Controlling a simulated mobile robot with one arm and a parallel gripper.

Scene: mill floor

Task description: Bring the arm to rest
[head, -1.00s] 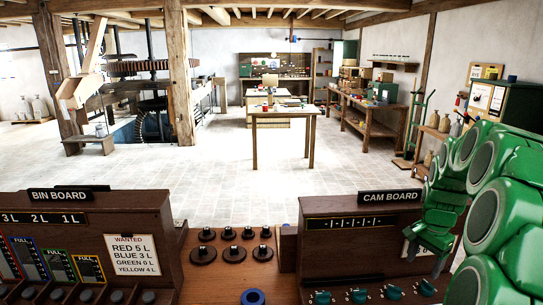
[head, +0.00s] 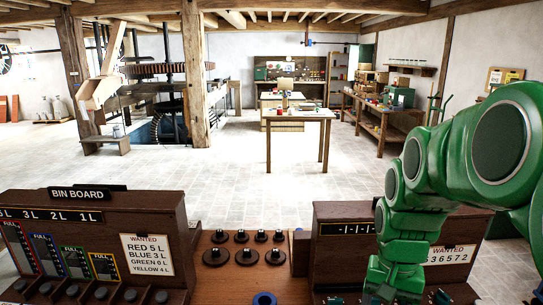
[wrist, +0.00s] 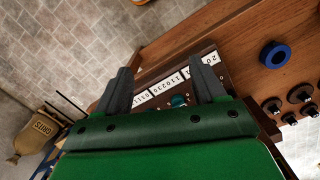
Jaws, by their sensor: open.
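My green arm (head: 455,150) comes in from the right in the head view and bends down in front of the cam board (head: 335,262). It hides the board's name plate and much of its middle. The fingertips cannot be made out in the head view. In the wrist view my gripper (wrist: 164,80) has its two dark fingers wide apart with nothing between them. Beyond them show the cam board's white number strips and a teal knob (wrist: 179,100).
The bin board (head: 95,222) stands at the left of the bench. Several dark knobbed weights (head: 216,257) and a blue ring (head: 264,299) lie between the boards; the ring also shows in the wrist view (wrist: 263,55). Open floor (head: 235,185) lies beyond, before a table (head: 300,114).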

